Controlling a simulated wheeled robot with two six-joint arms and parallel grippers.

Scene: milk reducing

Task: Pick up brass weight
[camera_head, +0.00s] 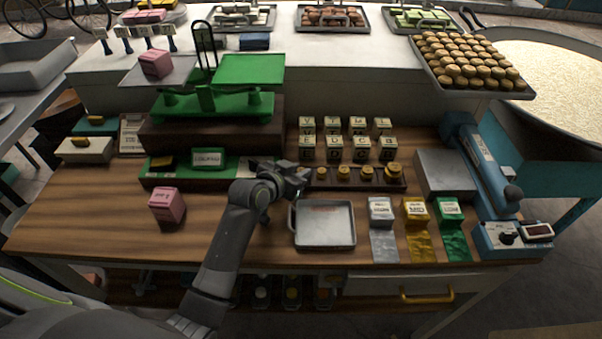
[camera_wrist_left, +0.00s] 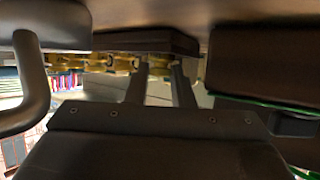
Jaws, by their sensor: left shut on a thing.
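A row of brass weights (camera_head: 367,173) sits in a dark wooden holder (camera_head: 360,186) at the middle of the bench. My left gripper (camera_head: 303,174) is at the left end of this row, low over the holder. In the left wrist view its two fingers (camera_wrist_left: 160,75) reach to the holder's edge and are closed on a brass weight, mostly hidden between them. The other brass weights (camera_wrist_left: 112,64) show to the left of the fingers there. I cannot tell whether the held weight touches the holder. My right gripper is not in view.
A green balance scale (camera_head: 215,103) stands behind the gripper on the left. Lettered blocks (camera_head: 334,149) stand close behind the weights. An empty metal tray (camera_head: 325,225) lies in front. A pink block (camera_head: 167,206) sits on open bench at left.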

